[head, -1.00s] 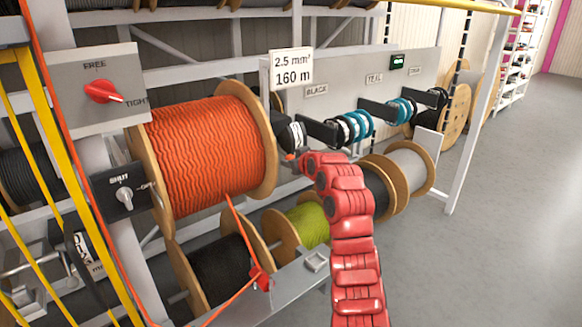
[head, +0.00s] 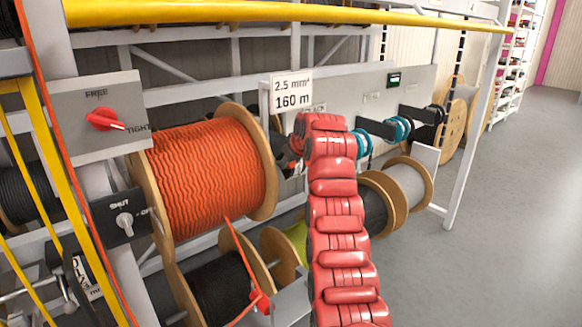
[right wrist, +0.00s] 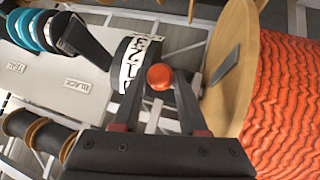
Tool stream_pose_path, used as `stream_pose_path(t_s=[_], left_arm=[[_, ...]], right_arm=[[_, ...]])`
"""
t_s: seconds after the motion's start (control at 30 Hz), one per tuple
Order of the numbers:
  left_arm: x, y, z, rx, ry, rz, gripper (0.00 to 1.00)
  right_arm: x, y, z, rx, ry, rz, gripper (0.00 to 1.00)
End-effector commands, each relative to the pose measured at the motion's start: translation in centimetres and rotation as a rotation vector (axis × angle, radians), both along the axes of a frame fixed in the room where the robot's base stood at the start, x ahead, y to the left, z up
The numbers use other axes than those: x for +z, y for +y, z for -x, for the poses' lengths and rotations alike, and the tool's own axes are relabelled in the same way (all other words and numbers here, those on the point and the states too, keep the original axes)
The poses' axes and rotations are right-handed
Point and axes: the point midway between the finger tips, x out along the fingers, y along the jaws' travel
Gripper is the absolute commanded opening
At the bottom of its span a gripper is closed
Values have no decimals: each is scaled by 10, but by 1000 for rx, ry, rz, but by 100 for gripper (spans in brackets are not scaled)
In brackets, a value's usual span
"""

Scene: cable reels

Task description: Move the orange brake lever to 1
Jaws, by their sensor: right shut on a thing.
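The orange brake lever shows in the right wrist view as a round orange knob (right wrist: 160,77) between the two dark fingertips. My right gripper (right wrist: 162,90) is shut on it. A white strip with black figures (right wrist: 133,65) curves around a dark drum beside the knob. The figures are turned in this view, and I cannot tell which one the lever points at. In the head view my right gripper (head: 291,158) is beside the right flange of the orange cable reel (head: 208,178), partly hidden by my red arm. The lever is not clear there. My left gripper is not in view.
A FREE/TIGHT panel with a red knob (head: 104,120) and a SHUT/OFF switch (head: 124,223) stand left of the orange reel. Several reels sit low behind my arm. The floor (head: 510,230) at right is clear.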

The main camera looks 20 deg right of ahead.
Motion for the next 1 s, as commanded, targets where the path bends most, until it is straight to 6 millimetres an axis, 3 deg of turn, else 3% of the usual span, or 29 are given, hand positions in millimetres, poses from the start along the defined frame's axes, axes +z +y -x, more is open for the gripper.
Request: stream_pose_path(t_s=[0.53,0.57,0.7,1.0], left_arm=[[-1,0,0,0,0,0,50],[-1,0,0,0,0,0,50],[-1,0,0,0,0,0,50],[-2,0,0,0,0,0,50]], right_arm=[[7,0,-1,0,-13,1,0],[7,0,-1,0,-13,1,45],[6,0,-1,-1,-9,0,70],[4,0,0,-1,-4,-1,71]])
